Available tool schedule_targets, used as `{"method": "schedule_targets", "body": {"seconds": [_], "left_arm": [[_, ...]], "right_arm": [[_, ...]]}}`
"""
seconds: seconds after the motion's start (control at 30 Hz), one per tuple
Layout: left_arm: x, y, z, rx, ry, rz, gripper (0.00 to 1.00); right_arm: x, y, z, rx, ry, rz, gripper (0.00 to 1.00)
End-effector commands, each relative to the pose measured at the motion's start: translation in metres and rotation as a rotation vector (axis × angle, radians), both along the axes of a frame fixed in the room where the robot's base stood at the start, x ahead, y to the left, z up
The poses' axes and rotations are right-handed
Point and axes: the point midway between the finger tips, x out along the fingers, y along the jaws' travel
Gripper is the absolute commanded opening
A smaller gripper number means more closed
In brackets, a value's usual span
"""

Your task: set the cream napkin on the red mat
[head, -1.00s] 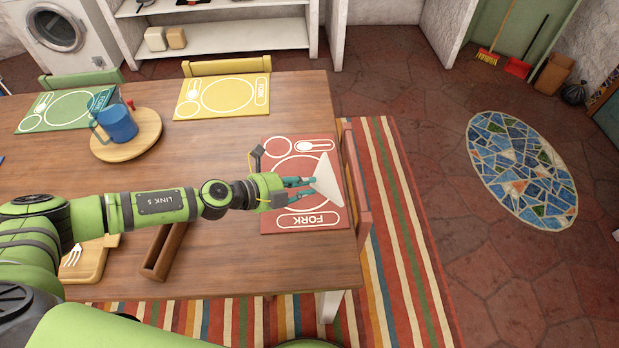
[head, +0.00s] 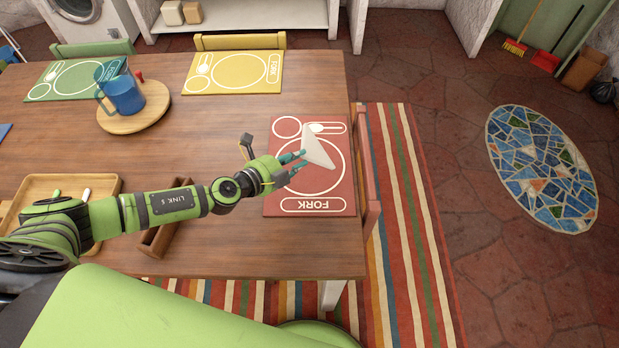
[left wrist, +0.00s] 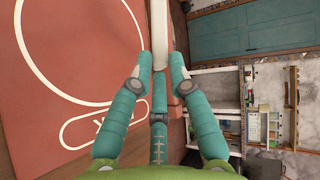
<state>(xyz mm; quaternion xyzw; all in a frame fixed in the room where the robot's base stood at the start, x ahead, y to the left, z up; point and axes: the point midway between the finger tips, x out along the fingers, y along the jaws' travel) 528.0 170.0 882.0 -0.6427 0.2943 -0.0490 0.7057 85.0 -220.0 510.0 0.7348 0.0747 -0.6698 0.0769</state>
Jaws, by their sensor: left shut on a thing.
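The cream napkin (head: 317,150) is a pale folded triangle. My left gripper (head: 297,161) is shut on its near edge and holds it over the upper right part of the red mat (head: 320,190). In the left wrist view the napkin (left wrist: 160,30) is a pale strip between the fingertips (left wrist: 160,60), with the red mat (left wrist: 75,50) to its left. Whether the napkin touches the mat I cannot tell. The mat has white outlines of a plate, a spoon and the word FORK. My right gripper is not in view.
A yellow mat (head: 250,72) and a green mat (head: 60,82) lie along the far side. A wooden tray (head: 40,185) and a brown box (head: 155,243) stand near my arm. A red chair (head: 371,195) stands at the right edge.

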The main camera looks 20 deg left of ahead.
Motion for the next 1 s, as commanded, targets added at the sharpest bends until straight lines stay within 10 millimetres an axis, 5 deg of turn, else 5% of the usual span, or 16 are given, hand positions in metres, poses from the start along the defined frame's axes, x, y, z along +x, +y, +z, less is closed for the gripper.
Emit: {"method": "schedule_targets", "body": {"seconds": [0.23, 0.67, 0.7, 0.73, 1.0], "left_arm": [[0.000, 0.000, -0.042, -0.002, 0.001, 0.001, 0.00], [0.000, -0.001, -0.048, 0.000, 0.000, -0.001, 0.00], [0.000, -0.001, -0.048, 0.000, 0.000, -0.001, 0.31], [0.000, -0.001, -0.048, 0.000, 0.000, -0.001, 0.35], [0.000, -0.001, -0.048, 0.000, 0.000, -0.001, 0.35]], "right_arm": [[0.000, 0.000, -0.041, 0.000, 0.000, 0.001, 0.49], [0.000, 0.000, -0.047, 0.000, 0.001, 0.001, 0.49], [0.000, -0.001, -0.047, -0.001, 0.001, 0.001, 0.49], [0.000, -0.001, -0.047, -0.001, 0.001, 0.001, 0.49], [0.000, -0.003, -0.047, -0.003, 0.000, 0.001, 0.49]]}}
